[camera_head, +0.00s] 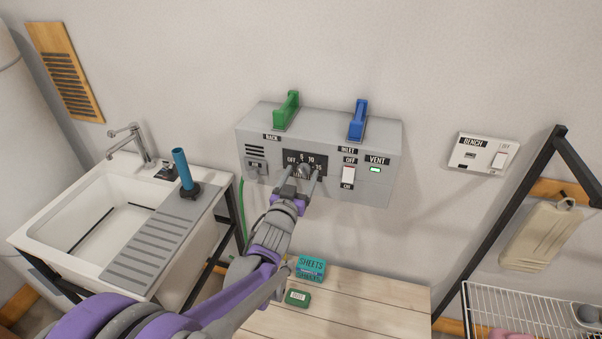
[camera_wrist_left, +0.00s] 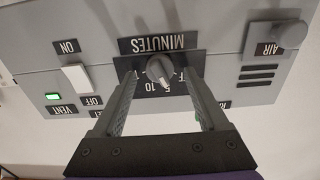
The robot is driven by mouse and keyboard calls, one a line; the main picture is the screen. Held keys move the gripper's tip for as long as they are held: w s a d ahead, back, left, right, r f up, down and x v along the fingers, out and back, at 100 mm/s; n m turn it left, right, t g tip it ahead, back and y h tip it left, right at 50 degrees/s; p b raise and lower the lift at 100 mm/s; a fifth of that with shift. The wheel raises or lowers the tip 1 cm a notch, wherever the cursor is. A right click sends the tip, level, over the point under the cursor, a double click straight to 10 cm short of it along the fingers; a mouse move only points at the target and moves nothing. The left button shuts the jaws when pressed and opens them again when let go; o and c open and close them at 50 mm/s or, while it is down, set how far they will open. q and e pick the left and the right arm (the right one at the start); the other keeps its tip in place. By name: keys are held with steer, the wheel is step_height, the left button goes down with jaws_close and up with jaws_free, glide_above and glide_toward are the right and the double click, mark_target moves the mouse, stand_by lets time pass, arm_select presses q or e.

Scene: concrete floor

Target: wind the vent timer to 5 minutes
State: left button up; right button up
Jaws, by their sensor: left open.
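The vent timer is a grey round knob (camera_wrist_left: 160,68) on a black dial plate (camera_head: 291,157) marked MINUTES, on the front of a grey wall box (camera_head: 221,0). A pale pointer mark shows on the knob's number side in the left wrist view, but I cannot tell exactly which number it meets. My left gripper (camera_head: 304,172) is at the dial, its fingers open on either side of the knob. In the left wrist view the gripper (camera_wrist_left: 162,88) shows gaps between both fingers and the knob. My right gripper is out of view.
The box carries green (camera_head: 287,110) and blue (camera_head: 358,120) levers on top, a white switch (camera_head: 348,175) and a lit green VENT light (camera_head: 375,170). A sink (camera_head: 100,220) stands left.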

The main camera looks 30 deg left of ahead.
arm_select(q)
steer(key=shift+w+a, duration=0.1)
steer(key=shift+w, duration=0.25)
steer(key=shift+c, duration=0.3)
jaws_close()
steer(key=shift+m, duration=0.7)
steer(key=shift+o, duration=0.3)
jaws_free()
steer(key=shift+s, duration=0.1)
